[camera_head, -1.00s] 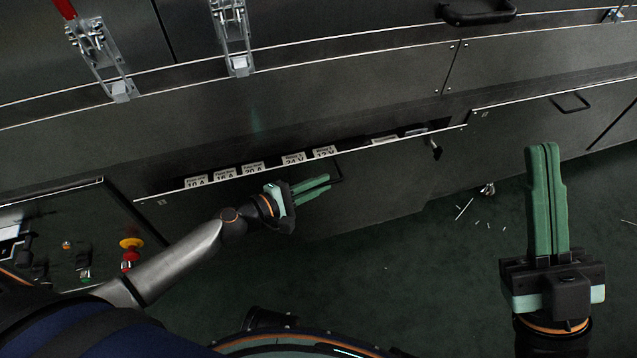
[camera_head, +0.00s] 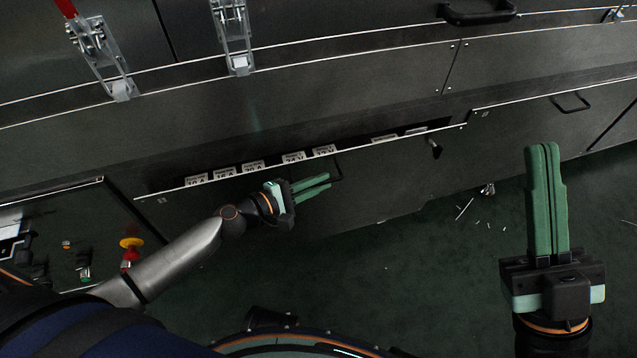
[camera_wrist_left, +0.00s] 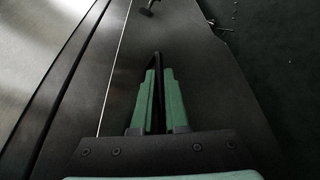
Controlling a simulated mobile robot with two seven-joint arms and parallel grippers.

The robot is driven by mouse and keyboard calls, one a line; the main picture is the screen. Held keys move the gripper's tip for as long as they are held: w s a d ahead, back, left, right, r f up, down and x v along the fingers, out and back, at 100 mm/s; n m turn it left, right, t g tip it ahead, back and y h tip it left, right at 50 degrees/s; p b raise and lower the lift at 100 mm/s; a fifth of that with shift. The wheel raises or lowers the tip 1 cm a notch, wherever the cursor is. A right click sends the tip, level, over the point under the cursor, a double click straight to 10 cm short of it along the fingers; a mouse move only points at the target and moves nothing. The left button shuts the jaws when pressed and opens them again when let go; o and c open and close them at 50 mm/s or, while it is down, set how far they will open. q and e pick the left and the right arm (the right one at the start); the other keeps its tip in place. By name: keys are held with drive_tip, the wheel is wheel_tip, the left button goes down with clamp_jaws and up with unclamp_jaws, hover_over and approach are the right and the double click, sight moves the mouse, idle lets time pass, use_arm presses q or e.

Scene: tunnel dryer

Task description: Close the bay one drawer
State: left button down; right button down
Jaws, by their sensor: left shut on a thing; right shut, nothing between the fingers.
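The bay one drawer is the wide dark front panel (camera_head: 382,185) low on the dryer, and it stands partly open. A dark gap with white label cards (camera_head: 253,167) shows behind its top edge. My left gripper (camera_head: 328,183) is at the drawer's dark bar handle (camera_head: 337,168), with green fingers shut on it. In the left wrist view the handle (camera_wrist_left: 154,72) runs between the two fingers. My right gripper (camera_head: 543,148) is shut and empty, over the floor at the right, apart from the drawer.
A control panel with a red and yellow button (camera_head: 131,247) is at the left. Metal latches (camera_head: 232,40) and a black handle (camera_head: 478,12) are on the upper panels. Another closed front with a handle (camera_head: 571,102) is at the right. Small pale debris (camera_head: 465,208) lies on the green floor.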

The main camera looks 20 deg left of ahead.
sight(304, 172)
use_arm(q)
drive_tip(key=w+a, duration=0.2)
drive_tip(key=w, duration=0.1)
drive_tip(key=shift+w+a+b, duration=0.3)
drive_tip(key=shift+b, duration=0.1)
drive_tip(key=c, duration=0.9)
unclamp_jaws()
drive_tip(key=shift+r, duration=0.1)
drive_tip(key=shift+s+r, duration=0.1)
drive_tip(key=shift+s, duration=0.05)
drive_tip(key=p+v, duration=0.1)
drive_tip(key=v, duration=1.1)
drive_tip(key=shift+s+p, duration=0.25)
drive_tip(key=shift+p, duration=0.1)
drive_tip(key=shift+d, duration=0.1)
